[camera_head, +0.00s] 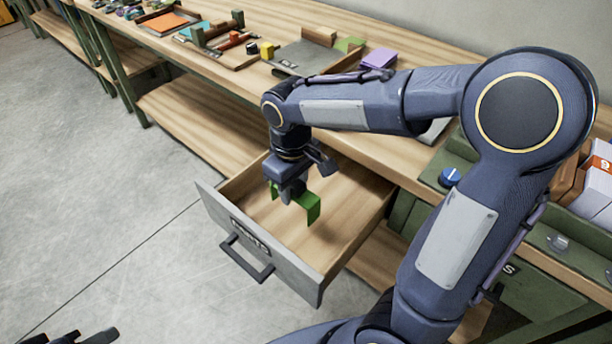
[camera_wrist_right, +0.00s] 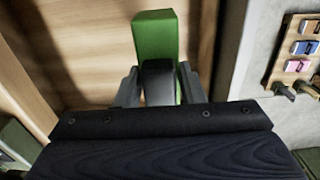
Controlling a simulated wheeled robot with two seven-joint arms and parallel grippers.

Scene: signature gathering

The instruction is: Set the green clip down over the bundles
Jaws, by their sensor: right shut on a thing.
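The green clip (camera_head: 307,205) is a bent, bracket-like piece held in my right gripper (camera_head: 291,190), inside or just above the open drawer (camera_head: 216,203). In the right wrist view the clip (camera_wrist_right: 154,38) stands between the two fingers of my right gripper (camera_wrist_right: 158,88), which are shut on it. The drawer's wooden floor shows behind the clip. I cannot make out the bundles in the drawer; the arm and gripper hide part of it. My left gripper (camera_head: 85,337) may be the dark shape at the bottom left edge, mostly cut off.
The drawer is pulled out from the long wooden workbench (camera_head: 240,85), its front with a dark handle (camera_head: 246,258). On the bench lie a grey board (camera_head: 303,57), a purple block (camera_head: 379,58) and several small items. The concrete floor (camera_head: 110,200) at left is clear.

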